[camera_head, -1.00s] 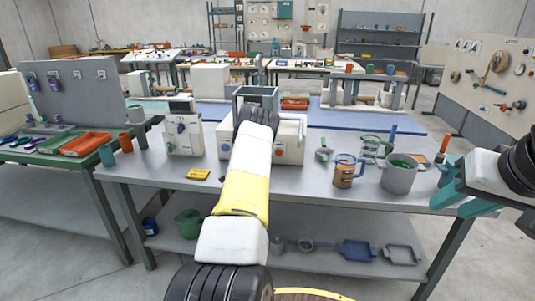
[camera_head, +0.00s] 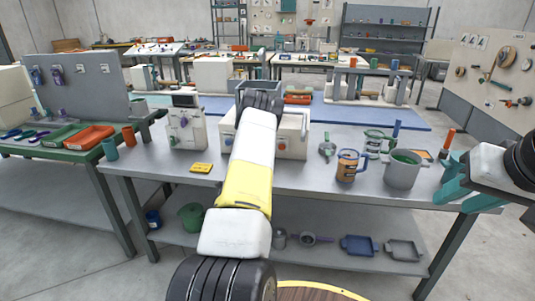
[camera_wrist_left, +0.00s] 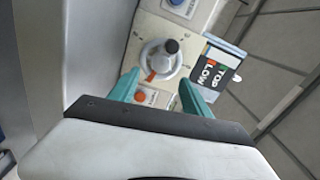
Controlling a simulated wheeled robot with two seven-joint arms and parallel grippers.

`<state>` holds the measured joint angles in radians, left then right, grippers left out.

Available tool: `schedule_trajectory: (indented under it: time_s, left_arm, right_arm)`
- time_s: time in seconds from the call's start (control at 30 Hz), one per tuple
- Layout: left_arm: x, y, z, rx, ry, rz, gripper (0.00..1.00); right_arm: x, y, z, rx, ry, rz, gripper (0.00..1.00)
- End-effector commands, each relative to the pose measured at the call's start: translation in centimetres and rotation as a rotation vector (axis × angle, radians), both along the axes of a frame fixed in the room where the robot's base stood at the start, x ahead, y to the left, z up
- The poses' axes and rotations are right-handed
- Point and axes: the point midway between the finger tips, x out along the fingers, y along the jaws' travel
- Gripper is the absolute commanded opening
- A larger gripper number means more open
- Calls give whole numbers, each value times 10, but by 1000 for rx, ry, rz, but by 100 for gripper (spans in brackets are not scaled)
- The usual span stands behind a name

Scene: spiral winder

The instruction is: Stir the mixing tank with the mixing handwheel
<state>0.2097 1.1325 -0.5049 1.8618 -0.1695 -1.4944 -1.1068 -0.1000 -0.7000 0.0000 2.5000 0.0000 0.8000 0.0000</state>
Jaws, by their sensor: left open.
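A white machine (camera_head: 291,139) stands mid-bench with a grey square open-topped tank (camera_head: 254,84) on it, partly covered by my left wrist. My left gripper is hidden behind its own arm in the head view. In the left wrist view the left gripper (camera_wrist_left: 160,78) is open, its teal fingers either side of a round pale wheel (camera_wrist_left: 160,61) with a dark-tipped knob and an orange-red pointer. This looks like the mixing handwheel. Whether the fingers touch it I cannot tell. My right gripper (camera_head: 466,187) is open and empty at the bench's right end.
A TOP/LOW sign (camera_wrist_left: 217,67) sits beside the wheel. The front bench strip is mostly clear.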

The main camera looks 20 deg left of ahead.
Motion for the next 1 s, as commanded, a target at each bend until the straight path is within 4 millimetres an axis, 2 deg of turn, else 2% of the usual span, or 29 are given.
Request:
schedule_trajectory:
  time_s: [0.33, 0.47, 0.6, 0.73, 0.9, 1.0]
  left_arm:
    - [0, 0, 0, -4, 0, 1, 56]
    - [-5, 3, -12, -135, -12, 12, 56]
    - [-13, 5, -35, -519, -68, 40, 56]
    - [-17, 5, -46, -930, -157, 60, 56]
    - [-15, 7, -32, -1452, -315, 51, 56]
    - [-12, 10, -18, -1667, -389, 29, 56]
  right_arm:
    - [0, 0, 0, 0, 0, 0, 36]
    - [0, 0, 0, 0, 0, 0, 36]
    - [0, 0, 0, 0, 0, 0, 36]
    - [0, 0, 0, 0, 0, 0, 36]
    - [0, 0, 0, 0, 0, 0, 36]
    - [0, 0, 0, 0, 0, 0, 36]
